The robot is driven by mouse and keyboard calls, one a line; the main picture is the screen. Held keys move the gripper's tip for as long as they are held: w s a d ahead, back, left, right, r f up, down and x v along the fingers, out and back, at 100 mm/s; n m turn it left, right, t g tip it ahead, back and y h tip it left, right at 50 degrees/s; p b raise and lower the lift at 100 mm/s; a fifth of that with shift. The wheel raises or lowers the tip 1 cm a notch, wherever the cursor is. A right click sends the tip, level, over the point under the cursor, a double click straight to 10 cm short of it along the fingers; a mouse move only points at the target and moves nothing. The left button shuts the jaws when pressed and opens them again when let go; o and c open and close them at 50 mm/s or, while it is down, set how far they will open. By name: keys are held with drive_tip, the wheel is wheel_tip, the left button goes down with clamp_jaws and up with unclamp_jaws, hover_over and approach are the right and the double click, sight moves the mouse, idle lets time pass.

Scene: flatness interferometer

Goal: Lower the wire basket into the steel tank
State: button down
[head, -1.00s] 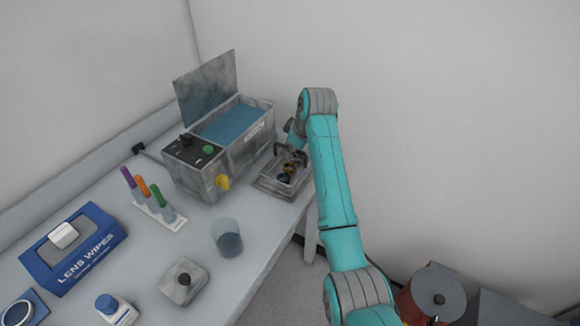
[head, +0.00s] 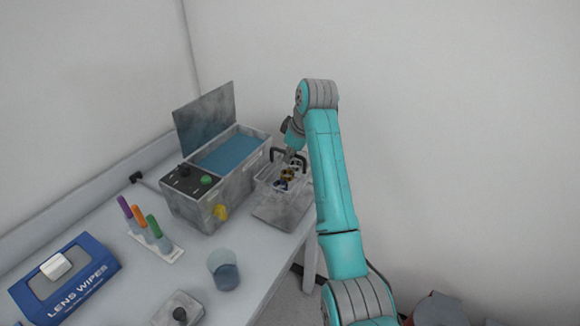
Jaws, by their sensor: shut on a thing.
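The steel tank (head: 240,187) stands on the bench with its lid (head: 205,112) raised at the back and blue liquid (head: 229,152) inside. Its front panel has dark knobs and a green button. The wire basket (head: 266,187) is just right of the tank, raised above a flat grey tray (head: 281,213), with small dark and gold round pieces inside. My gripper (head: 291,160) is at the basket's dark handle (head: 274,155) and shut on it. My arm hides part of the basket's right side, and the fingertips are small and partly hidden.
A rack of coloured-cap tubes (head: 150,231), a beaker (head: 223,270), a lens wipes box (head: 64,278) and a small knobbed block (head: 178,311) stand on the bench in front of the tank. The wall is close behind.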

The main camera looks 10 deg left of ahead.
drive_tip(key=shift+r, duration=5.3)
